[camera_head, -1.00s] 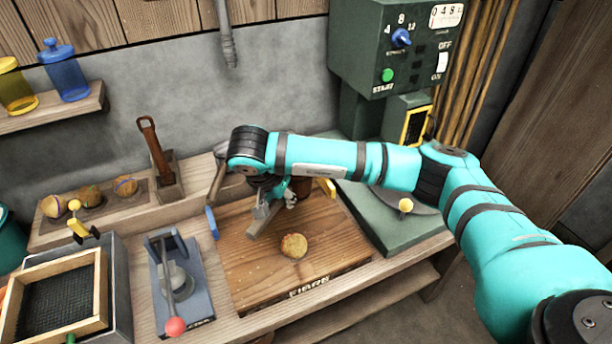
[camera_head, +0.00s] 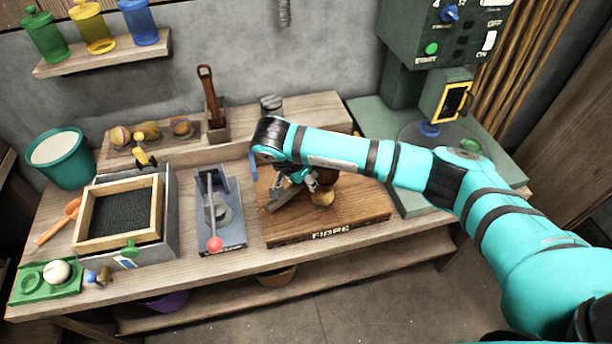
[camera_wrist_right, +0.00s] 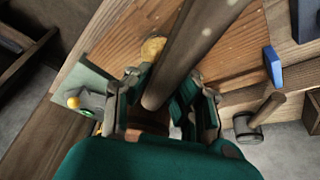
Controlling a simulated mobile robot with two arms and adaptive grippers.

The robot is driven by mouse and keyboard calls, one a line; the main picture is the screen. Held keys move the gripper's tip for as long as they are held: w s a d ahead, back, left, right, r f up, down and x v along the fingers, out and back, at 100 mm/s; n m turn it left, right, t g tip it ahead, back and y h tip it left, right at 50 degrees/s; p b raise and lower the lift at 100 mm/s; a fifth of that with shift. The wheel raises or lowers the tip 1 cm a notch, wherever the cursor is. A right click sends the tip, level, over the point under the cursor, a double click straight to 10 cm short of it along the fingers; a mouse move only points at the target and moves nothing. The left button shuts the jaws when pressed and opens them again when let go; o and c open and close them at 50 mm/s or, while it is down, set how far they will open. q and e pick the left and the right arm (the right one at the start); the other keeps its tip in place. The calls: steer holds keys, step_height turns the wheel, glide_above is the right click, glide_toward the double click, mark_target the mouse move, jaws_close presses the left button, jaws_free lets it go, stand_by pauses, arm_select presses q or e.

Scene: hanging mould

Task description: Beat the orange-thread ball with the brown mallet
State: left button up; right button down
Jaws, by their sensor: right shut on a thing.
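My right gripper (camera_head: 305,182) is shut on the brown mallet, low over the wooden board. The mallet's shaft (camera_wrist_right: 195,45) runs between the fingers in the right wrist view. A brown rounded part, seemingly its head (camera_head: 325,178), shows beside the gripper in the head view. A yellowish-brown ball (camera_head: 322,198) lies on the board just in front of this part; I cannot tell whether they touch. The ball also shows beyond the fingers in the right wrist view (camera_wrist_right: 152,48). Its thread colour is too small to tell. My left gripper is not in view.
The board (camera_head: 370,212) is marked FIBRE. Left of it stand a blue lever press (camera_head: 232,236) and a framed mesh tray (camera_head: 83,242). Three balls sit in a rack (camera_head: 118,152) behind. A green machine (camera_head: 398,78) stands at the right.

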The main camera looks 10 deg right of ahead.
steer(key=shift+f, duration=0.45)
step_height(320, 180, down, 4)
steer(key=b, duration=0.4)
step_height(320, 180, up, 4)
steer(key=shift+r+p, duration=0.2)
steer(key=shift+p, duration=1.05)
steer(key=shift+f, duration=0.1)
